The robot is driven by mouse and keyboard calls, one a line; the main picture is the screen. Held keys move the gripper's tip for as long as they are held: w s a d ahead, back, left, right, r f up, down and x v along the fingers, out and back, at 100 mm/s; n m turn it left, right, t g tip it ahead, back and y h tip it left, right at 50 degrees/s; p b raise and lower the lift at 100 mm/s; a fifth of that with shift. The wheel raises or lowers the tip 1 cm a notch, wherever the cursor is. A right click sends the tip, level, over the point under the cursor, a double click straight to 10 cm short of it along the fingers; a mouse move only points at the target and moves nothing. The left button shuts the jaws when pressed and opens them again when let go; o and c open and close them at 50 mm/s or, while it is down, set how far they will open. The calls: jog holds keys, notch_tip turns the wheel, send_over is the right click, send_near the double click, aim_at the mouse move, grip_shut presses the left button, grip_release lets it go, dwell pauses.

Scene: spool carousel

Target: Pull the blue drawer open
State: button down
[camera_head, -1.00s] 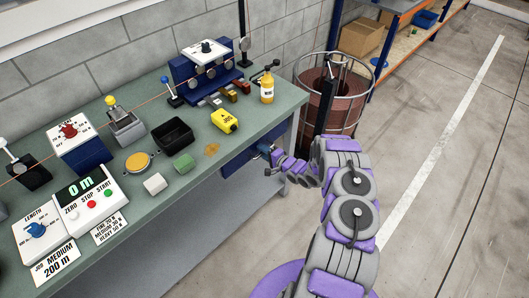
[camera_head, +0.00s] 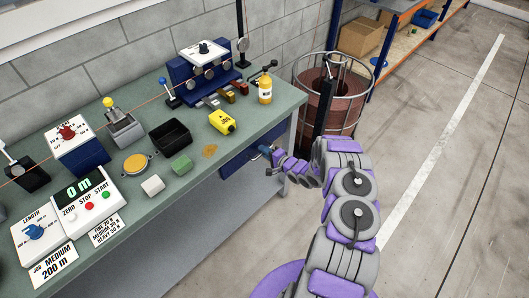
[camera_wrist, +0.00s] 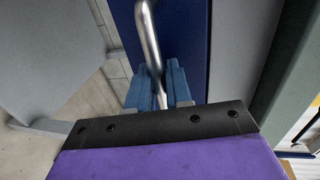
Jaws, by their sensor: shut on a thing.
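The blue drawer (camera_head: 240,161) sits under the right part of the green bench top, its front facing the floor side. In the wrist view its blue front (camera_wrist: 184,30) stands behind a bent silver bar handle (camera_wrist: 150,45). My gripper (camera_head: 266,151) is at the drawer front in the head view. In the wrist view my gripper's two blue fingers (camera_wrist: 157,85) are shut on the handle, one on each side of it. The head view does not clearly show any gap between the drawer and the bench.
A wire basket (camera_head: 331,93) stands beyond the bench end. The floor (camera_head: 440,200) at right is clear.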

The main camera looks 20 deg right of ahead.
jog(key=f+v, duration=0.2)
jog(key=v, duration=0.8)
jog(key=s+f+b+v, duration=0.1)
jog(key=f+v, duration=0.1)
jog(key=v, duration=0.9)
jog(key=shift+s+a+f, duration=0.2)
jog(key=shift+s+f, duration=0.2)
jog(key=shift+f, duration=0.05)
jog(key=c, duration=1.3)
grip_release()
jog(key=shift+o, duration=0.4)
jog(key=shift+w+r, duration=0.1)
jog(key=shift+r, duration=0.05)
jog(key=p+v, duration=0.2)
jog(key=v, duration=1.5)
